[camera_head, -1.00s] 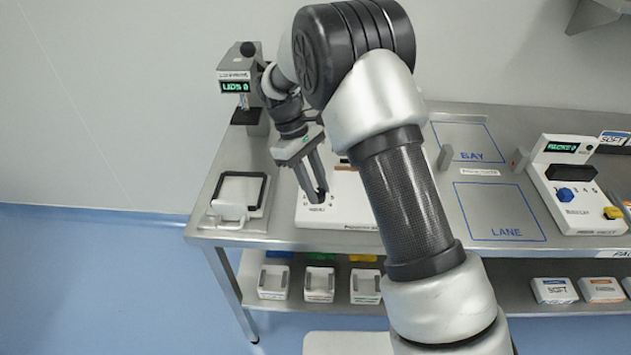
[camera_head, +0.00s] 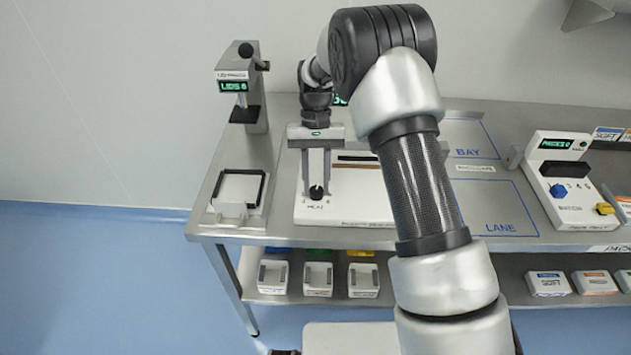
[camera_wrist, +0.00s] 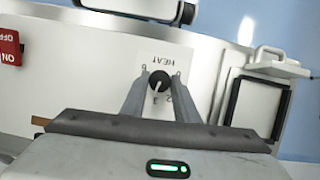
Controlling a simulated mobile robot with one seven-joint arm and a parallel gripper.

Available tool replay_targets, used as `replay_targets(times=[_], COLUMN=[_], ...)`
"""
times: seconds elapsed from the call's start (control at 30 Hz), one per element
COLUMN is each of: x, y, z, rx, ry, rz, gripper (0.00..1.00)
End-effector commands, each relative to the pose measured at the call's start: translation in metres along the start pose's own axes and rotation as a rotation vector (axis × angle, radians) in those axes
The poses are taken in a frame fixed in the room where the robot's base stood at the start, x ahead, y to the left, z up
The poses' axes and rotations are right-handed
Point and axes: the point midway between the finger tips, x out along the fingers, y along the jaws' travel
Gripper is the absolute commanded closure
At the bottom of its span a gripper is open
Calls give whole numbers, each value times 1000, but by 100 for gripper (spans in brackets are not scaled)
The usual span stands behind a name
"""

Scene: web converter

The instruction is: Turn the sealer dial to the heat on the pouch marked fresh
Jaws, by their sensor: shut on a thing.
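The sealer (camera_head: 352,200) is a white box with a dark slot on the bench. Its heat dial (camera_head: 316,192) is a small black knob near the front left of its top. My gripper (camera_head: 316,188) points down and is shut on the dial. In the wrist view the dial (camera_wrist: 159,81) sits between my gripper's two fingers (camera_wrist: 159,85), with a pale pointer line and HEAT printed beside it. A few numbers show around the knob, some hidden by the fingers. I cannot make out a pouch marked fresh.
A lid press (camera_head: 243,88) reading LIDS 0 stands at the back left, with a black-framed tray (camera_head: 262,190) in front. A counter machine (camera_head: 560,180) reading PACKS 0 stands right. A red ON/OFF switch (camera_wrist: 10,46) shows in the wrist view. The LANE area (camera_head: 495,205) is clear.

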Motion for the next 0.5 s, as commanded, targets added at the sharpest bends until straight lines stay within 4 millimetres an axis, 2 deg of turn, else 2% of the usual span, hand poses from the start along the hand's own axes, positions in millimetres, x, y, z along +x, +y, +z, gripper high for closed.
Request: replay_targets(times=[0.5], x=[0], y=[3], z=[0], rx=[360], ry=[1], rz=[-151], gripper=[95])
